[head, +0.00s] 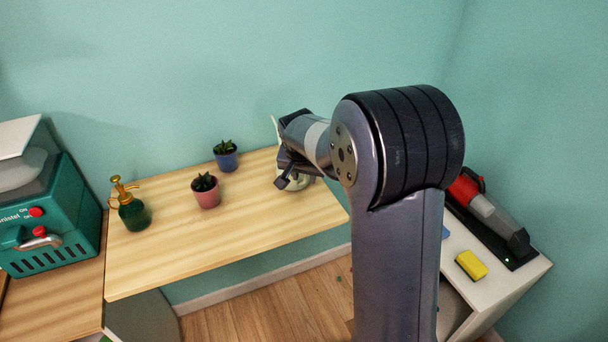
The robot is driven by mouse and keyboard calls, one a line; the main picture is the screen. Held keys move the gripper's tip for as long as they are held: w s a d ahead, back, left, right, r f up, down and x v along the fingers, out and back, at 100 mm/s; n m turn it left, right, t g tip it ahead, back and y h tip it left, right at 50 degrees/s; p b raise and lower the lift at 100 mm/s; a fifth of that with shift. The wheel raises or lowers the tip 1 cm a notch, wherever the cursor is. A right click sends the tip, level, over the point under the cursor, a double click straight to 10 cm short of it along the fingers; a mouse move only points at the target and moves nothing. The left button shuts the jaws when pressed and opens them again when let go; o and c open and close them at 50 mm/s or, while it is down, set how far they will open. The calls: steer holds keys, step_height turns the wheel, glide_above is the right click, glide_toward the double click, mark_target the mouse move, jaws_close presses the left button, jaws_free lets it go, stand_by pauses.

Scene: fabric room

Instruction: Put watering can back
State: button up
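A pale object, probably the watering can (301,184), is at the right part of the wooden table (228,240). A thin light spout or handle rises at its left. My arm covers most of it. My gripper (283,180) is right at this object, in front of it. Its fingers are small and dark here, and I cannot tell whether they are closed on it or only beside it. I also cannot tell whether the object touches the table.
A pink pot (207,195) and a blue pot (227,160) hold small plants. A green bottle with a gold pump (132,212) stands left, beside a teal machine (45,235). A white cabinet (490,290) at right bears a yellow block (471,264) and a red-grey tool (490,215).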

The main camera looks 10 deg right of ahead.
steer(key=shift+r, duration=0.15)
steer(key=shift+s+r, duration=0.1)
steer(key=shift+r, duration=0.2)
steer(key=v, duration=1.1)
steer(key=shift+r, duration=0.1)
steer(key=x, duration=1.2)
steer(key=shift+f, duration=0.3)
step_height(320, 180, up, 4)
steer(key=shift+s+f, duration=0.1)
steer(key=shift+f, duration=0.15)
